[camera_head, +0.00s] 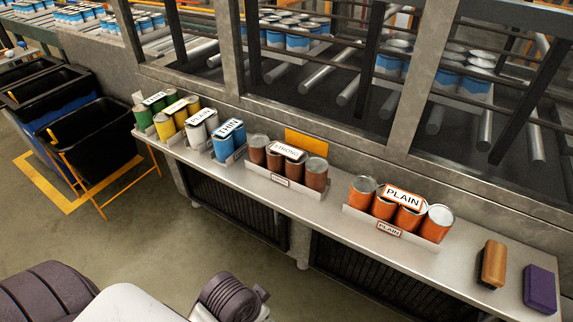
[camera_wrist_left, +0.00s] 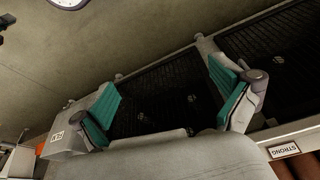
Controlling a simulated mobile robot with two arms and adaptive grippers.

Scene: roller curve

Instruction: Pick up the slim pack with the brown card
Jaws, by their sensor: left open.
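In the head view, a pack of brown cans (camera_head: 317,174) with a brown-edged card on top stands upright in a tray near the middle of the ledge. The tray's front label (camera_head: 280,181) also shows upside down in the left wrist view (camera_wrist_left: 284,150), where it seems to read STRONG. In the head view only parts of my arm show at the bottom. My right gripper is not in view.
An orange pack (camera_head: 408,217) marked PLAIN stands to the right; blue (camera_head: 224,149), grey, yellow and green packs stand to the left. A metal frame (camera_head: 350,143) rises behind. Black bins (camera_head: 92,135) stand left.

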